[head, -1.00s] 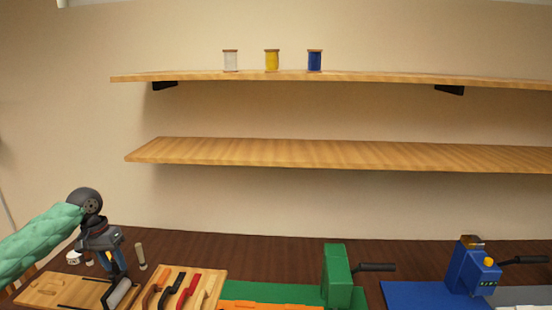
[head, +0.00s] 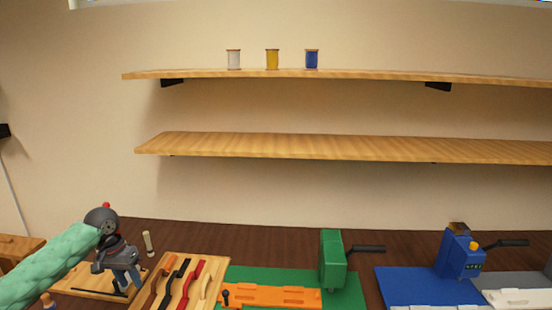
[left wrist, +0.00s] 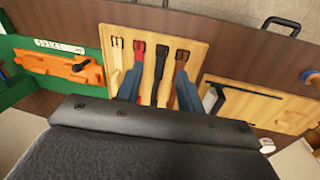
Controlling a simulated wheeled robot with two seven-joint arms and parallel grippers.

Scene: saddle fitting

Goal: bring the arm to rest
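My left arm, in a green padded sleeve, comes in from the lower left of the head view. Its gripper (head: 131,289) is low over the left part of the bench, in front of a light wooden board. In the left wrist view the two blue fingers of the gripper (left wrist: 156,88) stand apart with nothing between them. Beyond them lies a wooden board (left wrist: 196,50) with several straps in cream, red, black and brown. The fingertips overlap the board in the picture; I cannot tell their height above it. My right gripper is not in view.
Right of the strap board (head: 222,272) are a green station (head: 333,262) with an orange fixture (head: 270,295) and a blue machine (head: 459,256). Three spools line the upper shelf (head: 350,75); the lower shelf (head: 340,148) is empty.

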